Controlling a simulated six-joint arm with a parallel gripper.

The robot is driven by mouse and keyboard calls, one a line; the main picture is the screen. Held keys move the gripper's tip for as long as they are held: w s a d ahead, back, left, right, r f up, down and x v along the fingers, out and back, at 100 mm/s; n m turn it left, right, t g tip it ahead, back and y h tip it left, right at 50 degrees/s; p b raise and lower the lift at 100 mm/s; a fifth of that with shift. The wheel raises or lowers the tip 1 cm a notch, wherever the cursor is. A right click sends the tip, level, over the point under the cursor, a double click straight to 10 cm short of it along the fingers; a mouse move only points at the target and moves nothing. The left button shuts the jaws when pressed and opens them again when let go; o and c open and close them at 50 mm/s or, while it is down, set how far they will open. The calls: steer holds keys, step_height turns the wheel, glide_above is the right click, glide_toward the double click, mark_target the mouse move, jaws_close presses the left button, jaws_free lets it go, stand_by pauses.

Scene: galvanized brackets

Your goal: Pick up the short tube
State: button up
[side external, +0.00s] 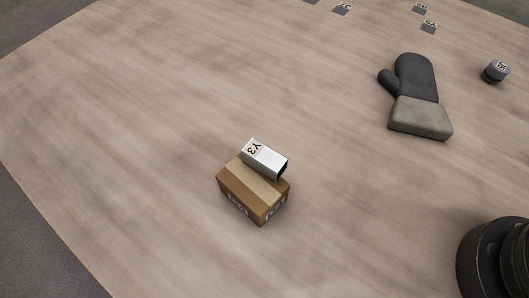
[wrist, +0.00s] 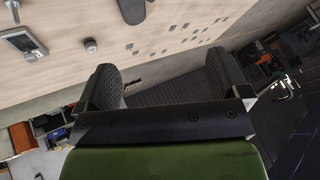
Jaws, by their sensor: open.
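The short tube (side external: 264,159) is a silvery square tube with a dark open end and "Y3" printed on its top. In the side external view it lies on top of a small brown cardboard box (side external: 240,190), left of the picture's middle bottom. My gripper (wrist: 165,82) shows in the wrist view with its two dark, textured fingers wide apart and nothing between them. The fingers are not seen in the side external view. I cannot make out the tube for sure in the wrist view.
A dark glove with a grey cuff (side external: 420,118) lies at the upper right, beside a small round labelled part (side external: 495,72). Small labelled plates (side external: 428,27) sit at the far edge. A grey rectangular item (wrist: 22,42) shows in the wrist view. The table around the box is clear.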

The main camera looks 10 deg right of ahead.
steer(key=w+a+n+g+y, duration=0.1)
steer(key=w+a+n+g, duration=0.4)
steer(key=w+a+n, duration=0.8)
steer(key=s+a+f+n+g, duration=0.1)
steer(key=a+f+n, duration=0.4)
steer(key=a+n, duration=0.1)
steer(key=s+a+f+n+g+h, duration=0.1)
steer(key=a+f+n, duration=0.4)
steer(key=n, duration=0.1)
steer(key=s+a+f+n+g+h, duration=0.1)
steer(key=a+f+n, duration=0.3)
steer(key=a+n, duration=0.1)
steer(key=shift+s+a+f+n, duration=0.15)
steer(key=shift+a+f+n, duration=0.05)
steer(key=shift+a, duration=0.25)
steer(key=shift+s+a+f+n, duration=0.1)
steer(key=shift+a+f+n, duration=0.1)
steer(key=shift+a, duration=0.2)
glide_above(264, 154)
step_height(264, 154, down, 4)
steer(key=shift+f, duration=3.05)
steer(key=c, duration=1.1)
